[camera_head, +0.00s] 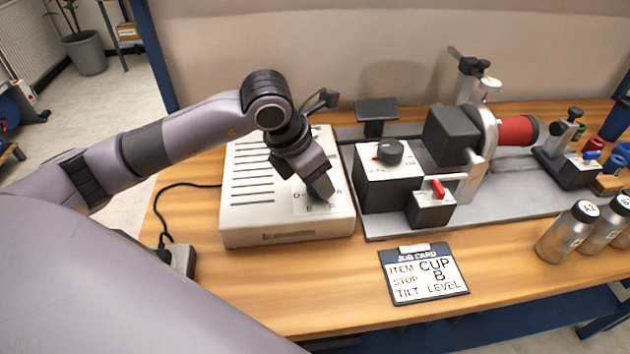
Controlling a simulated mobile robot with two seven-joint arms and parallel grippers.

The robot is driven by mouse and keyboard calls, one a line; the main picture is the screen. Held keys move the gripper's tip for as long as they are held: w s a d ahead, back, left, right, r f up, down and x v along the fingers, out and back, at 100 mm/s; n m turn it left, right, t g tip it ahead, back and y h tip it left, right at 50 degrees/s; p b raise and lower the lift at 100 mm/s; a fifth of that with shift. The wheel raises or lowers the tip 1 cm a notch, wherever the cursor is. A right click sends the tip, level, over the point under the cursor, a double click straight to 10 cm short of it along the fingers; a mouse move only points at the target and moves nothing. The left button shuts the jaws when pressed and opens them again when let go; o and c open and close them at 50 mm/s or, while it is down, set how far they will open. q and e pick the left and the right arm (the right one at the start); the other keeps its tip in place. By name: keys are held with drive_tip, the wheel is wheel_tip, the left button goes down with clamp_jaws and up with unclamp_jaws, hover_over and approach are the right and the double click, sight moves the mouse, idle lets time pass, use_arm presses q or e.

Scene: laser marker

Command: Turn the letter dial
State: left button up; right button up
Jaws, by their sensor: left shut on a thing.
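The letter dial's face (304,206) is on top of a cream, vented control box (290,238). Printed letters, among them D, A and B, show around my left gripper (321,192). The gripper points down onto the dial from above and is shut on its knob. The knob is hidden behind the fingers, so I cannot tell which letter it points to. A job card (423,293) on the table reads ITEM CUP, STOP B, TILT LEVEL. My right gripper is not in view.
Right of the box stands a machine with a white-topped block bearing a black knob (389,152), a red switch (438,189) and a red cylinder (516,131). Metal bottles (567,234) stand at the right. The wooden table's front (300,290) is clear left of the card.

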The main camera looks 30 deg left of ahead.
use_arm(q)
drive_tip(key=shift+n+y+b, duration=0.4)
drive_tip(key=shift+n+b, duration=0.05)
drive_tip(key=shift+n, duration=0.55)
drive_tip(key=o, duration=1)
drive_tip(key=shift+r, duration=0.1)
drive_tip(key=v, duration=0.7)
drive_tip(key=shift+s, duration=0.15)
